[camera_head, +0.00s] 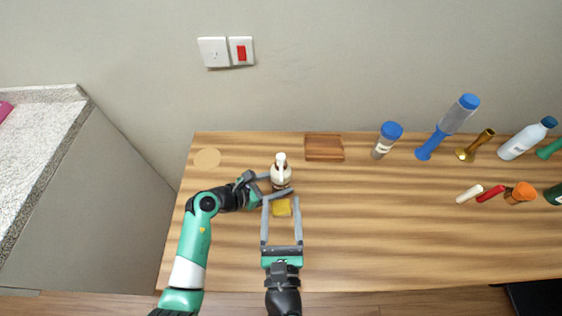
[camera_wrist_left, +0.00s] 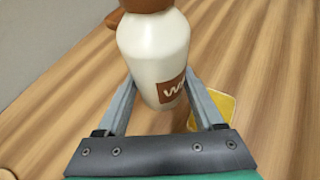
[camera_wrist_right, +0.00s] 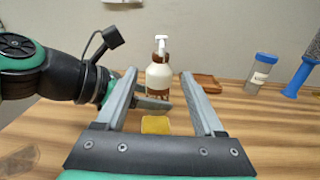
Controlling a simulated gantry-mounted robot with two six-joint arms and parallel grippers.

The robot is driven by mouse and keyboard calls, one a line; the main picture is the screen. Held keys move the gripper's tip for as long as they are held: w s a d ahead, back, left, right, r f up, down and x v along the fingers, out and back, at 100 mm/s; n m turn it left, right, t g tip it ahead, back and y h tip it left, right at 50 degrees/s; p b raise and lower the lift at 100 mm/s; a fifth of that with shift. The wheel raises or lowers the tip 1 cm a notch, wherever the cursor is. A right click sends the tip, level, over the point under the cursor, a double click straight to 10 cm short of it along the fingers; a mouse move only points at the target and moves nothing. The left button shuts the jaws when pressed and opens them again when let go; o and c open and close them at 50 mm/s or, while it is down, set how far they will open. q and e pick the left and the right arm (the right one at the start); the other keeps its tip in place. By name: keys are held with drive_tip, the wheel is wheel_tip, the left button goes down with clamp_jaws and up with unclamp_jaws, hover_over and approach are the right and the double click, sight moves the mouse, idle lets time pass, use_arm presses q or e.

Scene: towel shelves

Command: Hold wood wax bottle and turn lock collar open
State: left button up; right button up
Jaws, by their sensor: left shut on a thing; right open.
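The wood wax bottle (camera_head: 281,178) stands upright on the table, white with a brown label and a white pump top. Its brown collar (camera_wrist_right: 161,58) shows below the pump in the right wrist view. My left gripper (camera_head: 281,186) is shut on the bottle's body from the left; the body (camera_wrist_left: 155,50) is between its fingers in the left wrist view. My right gripper (camera_head: 281,199) is open and empty on the near side of the bottle, its fingers pointing at it, apart from the collar.
A yellow sponge-like square (camera_head: 282,208) lies just in front of the bottle. A wooden tray (camera_head: 324,148) and a round coaster (camera_head: 207,158) lie behind. A blue-capped jar (camera_head: 387,140) and several bottles stand or lie to the right. The table's front middle is clear.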

sight(281, 164)
drive_tip(key=w, duration=1.2)
drive_tip(key=shift+f, duration=0.1)
clamp_jaws()
